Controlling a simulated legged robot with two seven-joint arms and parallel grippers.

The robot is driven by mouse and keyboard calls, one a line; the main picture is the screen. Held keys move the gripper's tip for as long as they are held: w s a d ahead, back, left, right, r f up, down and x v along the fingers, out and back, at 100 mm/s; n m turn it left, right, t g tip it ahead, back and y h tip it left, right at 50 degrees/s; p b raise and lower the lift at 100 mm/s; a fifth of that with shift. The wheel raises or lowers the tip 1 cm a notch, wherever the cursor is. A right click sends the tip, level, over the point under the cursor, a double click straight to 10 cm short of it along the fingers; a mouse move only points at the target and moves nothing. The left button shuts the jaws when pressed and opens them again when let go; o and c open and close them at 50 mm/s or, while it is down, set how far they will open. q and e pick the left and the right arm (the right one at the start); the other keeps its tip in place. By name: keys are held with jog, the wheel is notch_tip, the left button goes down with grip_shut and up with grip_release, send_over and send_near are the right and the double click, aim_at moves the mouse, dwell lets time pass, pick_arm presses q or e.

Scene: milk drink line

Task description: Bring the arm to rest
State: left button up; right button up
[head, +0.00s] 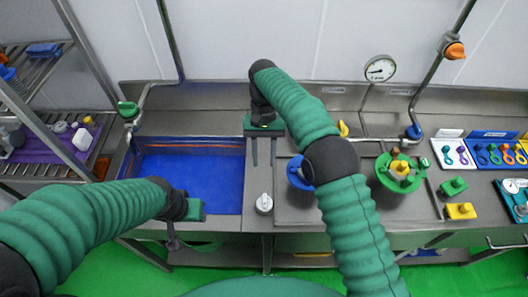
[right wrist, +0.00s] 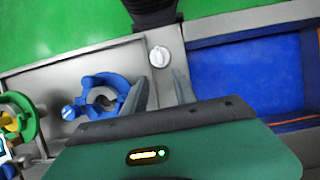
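My right arm is green and ribbed and reaches up the middle of the head view, then bends over to the left. My right gripper (head: 264,162) hangs fingers-down over the counter between the blue basin (head: 190,180) and the blue ring-shaped fitting (head: 296,176). Its two grey fingers also show in the right wrist view (right wrist: 161,92), apart with nothing between them. My left arm comes in from the left. My left gripper (head: 173,236) is at the basin's front edge, pointing down; its fingers are small and dark, and I cannot tell their opening.
A silver knob (head: 264,204) stands on the counter below my right gripper. A green ring-shaped fitting (head: 384,174) is right of my right arm. A yellow block (head: 461,211) and coloured tools lie further right. A metal shelf rack (head: 50,165) stands at left.

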jog(key=shift+v, duration=1.15)
